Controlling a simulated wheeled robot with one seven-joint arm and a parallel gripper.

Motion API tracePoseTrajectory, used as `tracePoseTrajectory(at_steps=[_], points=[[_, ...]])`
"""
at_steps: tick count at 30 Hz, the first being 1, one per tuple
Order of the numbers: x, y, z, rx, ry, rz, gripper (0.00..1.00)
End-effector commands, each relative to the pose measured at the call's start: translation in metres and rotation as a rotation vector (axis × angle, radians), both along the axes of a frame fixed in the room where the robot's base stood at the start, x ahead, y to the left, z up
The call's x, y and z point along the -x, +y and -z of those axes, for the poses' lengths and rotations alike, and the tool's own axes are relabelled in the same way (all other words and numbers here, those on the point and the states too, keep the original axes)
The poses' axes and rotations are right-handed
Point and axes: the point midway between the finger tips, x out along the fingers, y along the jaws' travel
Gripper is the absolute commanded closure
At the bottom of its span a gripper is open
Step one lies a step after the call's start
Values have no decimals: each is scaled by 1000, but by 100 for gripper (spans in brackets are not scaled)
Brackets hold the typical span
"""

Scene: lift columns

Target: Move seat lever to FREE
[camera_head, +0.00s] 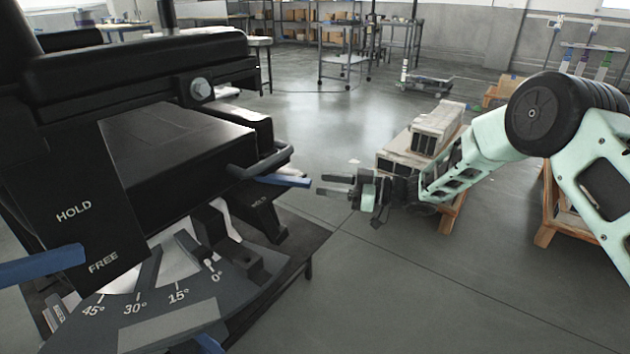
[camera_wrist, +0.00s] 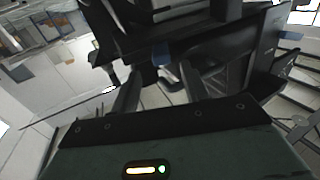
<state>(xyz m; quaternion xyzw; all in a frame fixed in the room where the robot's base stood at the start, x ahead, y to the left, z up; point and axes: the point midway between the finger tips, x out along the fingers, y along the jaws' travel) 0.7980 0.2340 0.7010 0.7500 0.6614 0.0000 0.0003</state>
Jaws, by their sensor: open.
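A dark machine stands at the left in the head view, with a blue lever (camera_head: 40,266) beside a plate (camera_head: 85,225) marked HOLD and FREE. A second blue lever (camera_head: 283,180) sticks out to the right below a dark curved handle. I cannot tell which is the seat lever. My gripper (camera_head: 322,185) is open and empty, its fingertips just right of the second lever and apart from it. In the wrist view, a blue end (camera_wrist: 161,54) shows ahead, between and beyond the fingers of my gripper (camera_wrist: 158,80).
An angle scale (camera_head: 155,300) marked 0° to 45° is on the machine's front, with another blue piece (camera_head: 208,343) below it. The dark curved handle (camera_head: 262,165) is close above the second lever. Grey blocks (camera_head: 436,130) lie on a wooden pallet behind my arm. The floor in front is clear.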

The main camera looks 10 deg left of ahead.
Motion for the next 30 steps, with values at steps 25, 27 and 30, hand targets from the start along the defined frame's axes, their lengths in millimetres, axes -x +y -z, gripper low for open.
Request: tracePoseTrajectory(at_steps=[25, 27, 30], points=[[16, -126, -1, -1, -1, 0, 55], [16, -126, -1, -1, -1, 0, 55], [16, -126, -1, -1, -1, 0, 55]])
